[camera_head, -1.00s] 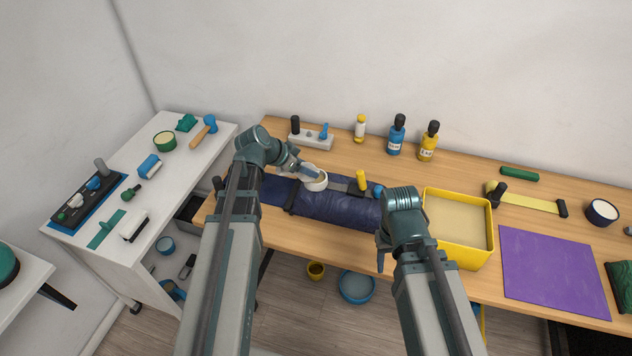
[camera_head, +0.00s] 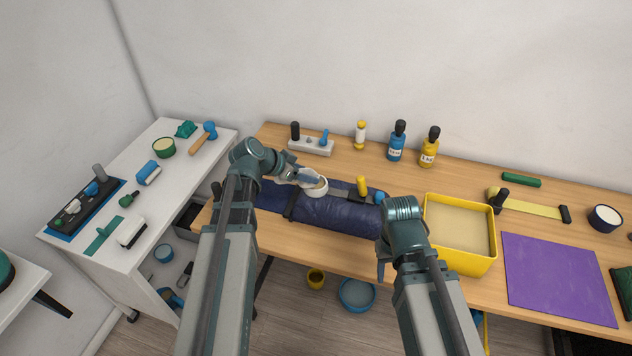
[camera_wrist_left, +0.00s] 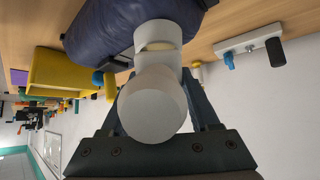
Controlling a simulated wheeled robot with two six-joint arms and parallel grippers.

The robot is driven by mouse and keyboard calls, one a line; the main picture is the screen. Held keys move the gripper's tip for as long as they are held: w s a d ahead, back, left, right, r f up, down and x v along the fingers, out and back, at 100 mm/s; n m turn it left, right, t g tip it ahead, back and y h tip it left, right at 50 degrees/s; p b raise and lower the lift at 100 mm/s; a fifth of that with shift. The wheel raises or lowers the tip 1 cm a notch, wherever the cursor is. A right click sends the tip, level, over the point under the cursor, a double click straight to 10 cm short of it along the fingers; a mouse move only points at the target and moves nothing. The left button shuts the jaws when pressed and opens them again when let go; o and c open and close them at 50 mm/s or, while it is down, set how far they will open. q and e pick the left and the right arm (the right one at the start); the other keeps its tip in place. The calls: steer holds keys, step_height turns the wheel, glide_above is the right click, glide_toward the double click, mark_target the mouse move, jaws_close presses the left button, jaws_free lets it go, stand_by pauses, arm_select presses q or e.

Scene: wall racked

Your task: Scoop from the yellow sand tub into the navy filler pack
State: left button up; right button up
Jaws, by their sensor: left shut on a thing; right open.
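The navy filler pack (camera_head: 340,214) lies along the front of the wooden table. A round white rim or cup (camera_head: 317,187) with a beige inside shows at its back left; it also shows beside the pack in the left wrist view (camera_wrist_left: 158,38). My left gripper (camera_head: 303,178) is shut on a rounded white thing (camera_wrist_left: 152,105), apparently the scoop, right at that rim. I cannot tell whether the scoop holds sand. The yellow sand tub (camera_head: 459,231), with pale sand in it, stands right of the pack. My right gripper (camera_head: 384,262) is open, between pack and tub, its fingers partly hidden.
A yellow-handled tool (camera_head: 361,186) lies behind the pack. A grey block with tools (camera_head: 311,146) and blue (camera_head: 397,143) and yellow (camera_head: 429,149) bottles stand at the back. A purple mat (camera_head: 558,278) lies right of the tub.

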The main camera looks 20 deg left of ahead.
arm_select(q)
steer(key=shift+r+p, duration=3.3)
steer(key=shift+r, duration=0.15)
steer(key=shift+f, duration=0.1)
steer(key=shift+f+t+h+b, duration=0.15)
steer(key=shift+t+h+b, duration=0.2)
steer(key=shift+b, duration=0.55)
steer(key=t+h+b, duration=0.2)
steer(key=t+b, duration=0.1)
steer(key=b, duration=0.3)
steer(key=shift+r+t+h+b, duration=0.2)
steer(key=shift+t+h+b, duration=0.15)
steer(key=shift+b, duration=0.2)
